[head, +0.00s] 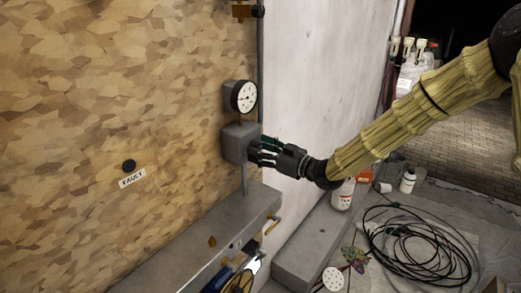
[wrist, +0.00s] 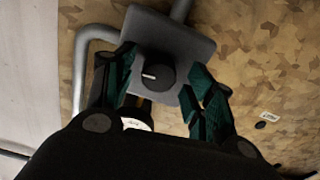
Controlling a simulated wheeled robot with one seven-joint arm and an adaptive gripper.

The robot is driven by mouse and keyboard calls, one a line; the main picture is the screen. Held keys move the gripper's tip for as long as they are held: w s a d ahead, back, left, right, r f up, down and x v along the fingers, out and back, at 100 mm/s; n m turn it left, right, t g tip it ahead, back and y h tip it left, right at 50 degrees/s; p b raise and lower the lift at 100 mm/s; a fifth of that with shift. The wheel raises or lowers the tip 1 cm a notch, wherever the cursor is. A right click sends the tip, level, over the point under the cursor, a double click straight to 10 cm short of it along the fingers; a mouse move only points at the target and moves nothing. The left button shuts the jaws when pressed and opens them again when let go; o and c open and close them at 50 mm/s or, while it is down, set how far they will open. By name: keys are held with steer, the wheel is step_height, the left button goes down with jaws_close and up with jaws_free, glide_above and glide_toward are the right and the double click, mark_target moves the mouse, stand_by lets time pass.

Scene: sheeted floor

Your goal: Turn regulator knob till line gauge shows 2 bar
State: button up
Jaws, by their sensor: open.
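The regulator is a grey box (head: 236,142) on the board wall, with a pipe above and below it. Its black knob (wrist: 155,72) carries a white mark pointing left in the wrist view. The round white line gauge (head: 244,96) sits just above the box; its needle is too small to read. My gripper (head: 262,150) reaches the box's front from the right. In the wrist view its green-padded fingers (wrist: 158,85) are open on either side of the knob, with gaps showing. In the head view the fingers hide the knob.
A grey ledge (head: 210,245) runs below the regulator. A black button (head: 129,165) with a FAULT label (head: 132,179) is on the board at left. A coiled black hose (head: 415,245) and several bottles lie or stand on the floor sheet at right.

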steer(key=v, duration=1.1)
steer(key=shift+s+d, duration=0.1)
steer(key=shift+d, duration=0.05)
steer(key=s+d+f+m+g+h+b, duration=0.1)
steer(key=s+f+m+h, duration=0.3)
steer(key=f, duration=0.8)
steer(key=s+d+f+m+g+h+b, duration=0.1)
steer(key=s+d+f+m+h, duration=0.1)
steer(key=s+f, duration=0.8)
steer(key=s+d+f+m+g+h+b, duration=0.1)
steer(key=s+f+m+g+h, duration=0.15)
steer(key=f, duration=1.25)
steer(key=s+d+f+m+g+h+b, duration=0.1)
steer(key=s+d+f+g+h, duration=0.1)
steer(key=s+f, duration=0.3)
steer(key=s+d+f+m+g+h+b, duration=0.1)
steer(key=s+d+f, duration=0.3)
steer(key=s, duration=0.9)
steer(key=s+d+f+m+g+h+b, duration=0.1)
steer(key=s+d+f+m+g+h, duration=0.1)
steer(key=s+f, duration=0.5)
steer(key=s+d+g+h, duration=0.1)
steer(key=s, duration=0.2)
steer(key=shift+d+f, duration=0.2)
steer(key=shift+d, duration=0.05)
steer(key=shift+w, duration=0.1)
